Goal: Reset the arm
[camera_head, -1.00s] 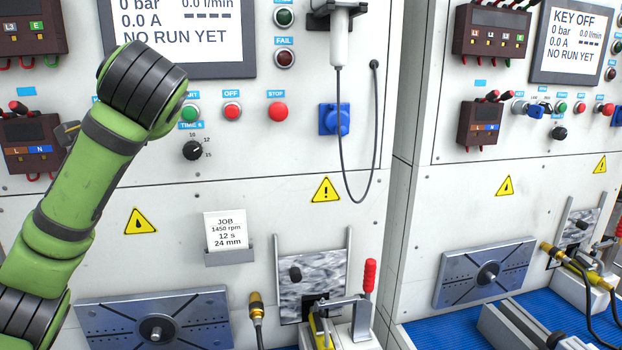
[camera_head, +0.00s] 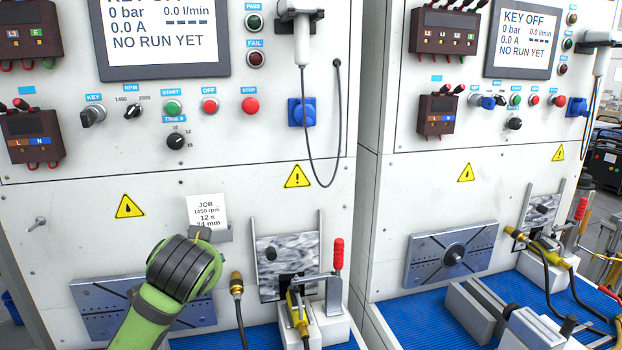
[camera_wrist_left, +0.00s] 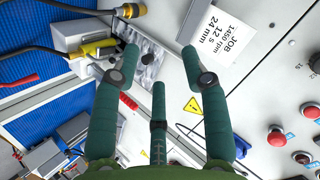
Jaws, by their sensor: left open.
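My left arm's green link and dark banded joint (camera_head: 181,268) rise from the bottom of the head view, in front of the grey mounting plate and just below the job card. The left gripper's fingers are hidden or hard to make out there. In the left wrist view my left gripper (camera_wrist_left: 160,66) has its three dark green fingers spread, with nothing between them. Beyond them are the white panel, the job card (camera_wrist_left: 222,30) and a yellow warning sign (camera_wrist_left: 193,106). The job card also shows in the head view (camera_head: 205,211). My right gripper is not in view.
The near panel has a screen (camera_head: 150,35), a KEY knob (camera_head: 92,114), a START button (camera_head: 173,107) and a blue socket (camera_head: 301,112). A second station stands at right.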

